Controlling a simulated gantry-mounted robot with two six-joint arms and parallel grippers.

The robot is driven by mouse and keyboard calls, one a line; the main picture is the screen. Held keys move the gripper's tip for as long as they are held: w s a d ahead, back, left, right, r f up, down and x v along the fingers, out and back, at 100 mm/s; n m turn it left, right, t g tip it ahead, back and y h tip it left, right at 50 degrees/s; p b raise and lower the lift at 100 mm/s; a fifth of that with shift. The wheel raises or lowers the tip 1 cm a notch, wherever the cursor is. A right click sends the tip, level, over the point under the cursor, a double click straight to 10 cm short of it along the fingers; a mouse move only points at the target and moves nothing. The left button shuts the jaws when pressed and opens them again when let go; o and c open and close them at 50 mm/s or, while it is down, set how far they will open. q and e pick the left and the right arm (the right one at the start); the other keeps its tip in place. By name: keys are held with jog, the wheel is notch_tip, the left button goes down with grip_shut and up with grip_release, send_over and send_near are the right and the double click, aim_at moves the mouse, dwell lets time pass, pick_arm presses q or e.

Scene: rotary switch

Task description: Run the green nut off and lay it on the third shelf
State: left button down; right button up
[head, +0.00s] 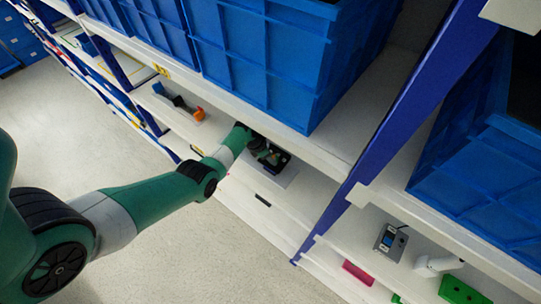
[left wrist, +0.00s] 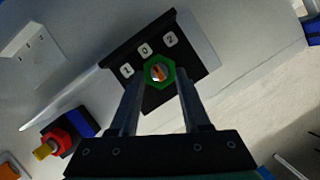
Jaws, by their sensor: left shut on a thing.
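The green nut (left wrist: 151,83) is a hexagonal ring around an orange-tipped post on a black switch plate (left wrist: 175,91) with white tiles 1, 0 and 2. My left gripper (left wrist: 160,80) has a fingertip on either side of the nut and is shut on it. In the head view my left gripper (head: 268,155) reaches under a blue crate to the dark plate on a light shelf; the nut itself is hidden there. The post stays inside the nut. I cannot tell which shelf is the third. My right gripper is not in view.
Large blue crates (head: 270,55) stand on the shelf above my left gripper. A blue upright (head: 400,120) is to the right. A red knob (left wrist: 58,142) on a dark base lies near the plate. A grey device (head: 390,241) and a green block (head: 460,291) are at lower right.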

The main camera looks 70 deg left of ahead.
pick_arm(q)
jog(key=shift+c, duration=1.4)
grip_release()
jog(key=shift+f+m+b, duration=0.15)
jog(key=shift+m+b, duration=0.15)
jog(key=shift+b, duration=0.15)
jog(key=m+h+b, duration=0.1)
jog(key=m+b, duration=0.1)
jog(key=m+h+b, duration=0.1)
jog(key=m+b, duration=0.1)
jog(key=b, duration=0.1)
jog(key=a+m+b, duration=0.1)
jog(key=m+b, duration=0.1)
jog(key=b, duration=0.1)
jog(key=shift+w+f+m+g+h, duration=0.2)
jog(key=shift+w+m+g+h, duration=0.1)
jog(key=shift+g+h, duration=0.1)
jog(key=m+g+h+b, duration=0.1)
jog(key=m+b, duration=0.3)
jog(key=b, duration=0.6)
jog(key=shift+a+b, duration=0.15)
jog(key=shift+b, duration=0.25)
jog(key=shift+r+m+b, duration=0.15)
jog(key=shift+m+b, duration=0.15)
jog(key=shift+r, duration=0.25)
